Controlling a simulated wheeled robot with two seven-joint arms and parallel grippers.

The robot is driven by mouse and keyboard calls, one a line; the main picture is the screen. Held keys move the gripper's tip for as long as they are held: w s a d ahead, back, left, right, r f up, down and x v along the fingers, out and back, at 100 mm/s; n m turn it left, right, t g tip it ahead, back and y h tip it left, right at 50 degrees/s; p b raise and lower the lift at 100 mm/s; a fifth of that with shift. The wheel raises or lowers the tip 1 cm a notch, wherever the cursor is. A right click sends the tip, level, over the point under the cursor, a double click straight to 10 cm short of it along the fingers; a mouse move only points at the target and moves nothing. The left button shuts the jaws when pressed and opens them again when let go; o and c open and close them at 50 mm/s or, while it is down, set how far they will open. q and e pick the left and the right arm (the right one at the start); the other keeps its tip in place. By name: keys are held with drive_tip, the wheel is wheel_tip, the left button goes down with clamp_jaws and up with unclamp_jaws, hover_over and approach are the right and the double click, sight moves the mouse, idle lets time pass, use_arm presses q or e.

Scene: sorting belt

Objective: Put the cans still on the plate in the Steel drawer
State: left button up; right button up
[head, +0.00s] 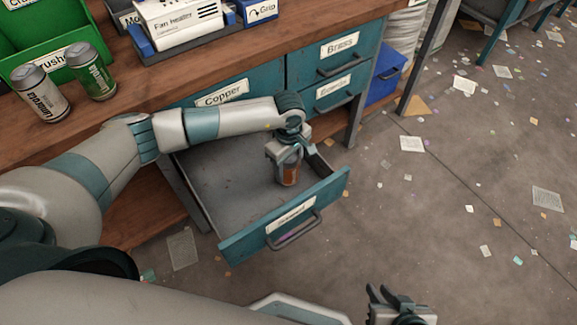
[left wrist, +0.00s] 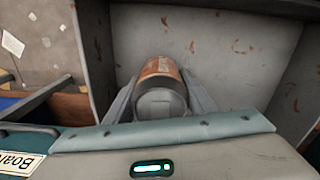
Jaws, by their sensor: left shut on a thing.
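My left gripper (head: 287,158) is shut on an orange-brown can (head: 289,174), low inside the open drawer (head: 225,190). In the left wrist view the can (left wrist: 160,68) is between the two fingers, its grey end toward the camera. I cannot tell whether it touches the drawer floor. The drawer's front label (head: 291,215) is too blurred to read. A white can (head: 40,93) and a green can (head: 92,71) stand on the wooden bench at the left. No plate is visible. My right gripper (head: 379,291) is empty at the bottom edge, fingers apart.
Closed drawers labelled Copper (head: 222,94) and Brass (head: 339,46) are above and beside the open one. A blue bin (head: 384,75) stands at right. Paper scraps litter the floor.

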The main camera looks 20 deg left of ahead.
use_arm(q)
drive_tip(key=shift+f, duration=0.15)
use_arm(e)
drive_tip(key=shift+a+r, duration=0.15)
drive_tip(key=shift+a, duration=0.05)
use_arm(q)
drive_tip(key=o, duration=1)
use_arm(e)
drive_tip(key=shift+w, duration=0.1)
drive_tip(key=shift+w, duration=0.1)
drive_tip(key=shift+d, duration=0.1)
use_arm(q)
drive_tip(key=shift+r, duration=0.25)
drive_tip(key=shift+r+p, duration=0.25)
drive_tip(key=shift+p, duration=0.2)
wheel_tip(320, 180, up, 12)
drive_tip(key=shift+r, duration=0.1)
use_arm(e)
drive_tip(key=shift+s+d+f+g+h, duration=0.15)
drive_tip(key=shift+s+d, duration=0.15)
drive_tip(key=shift+d, duration=0.15)
drive_tip(key=shift+s+d+f+g+h, duration=0.15)
drive_tip(key=shift+s+d, duration=0.1)
drive_tip(key=shift+d, duration=0.2)
drive_tip(key=shift+s, duration=0.1)
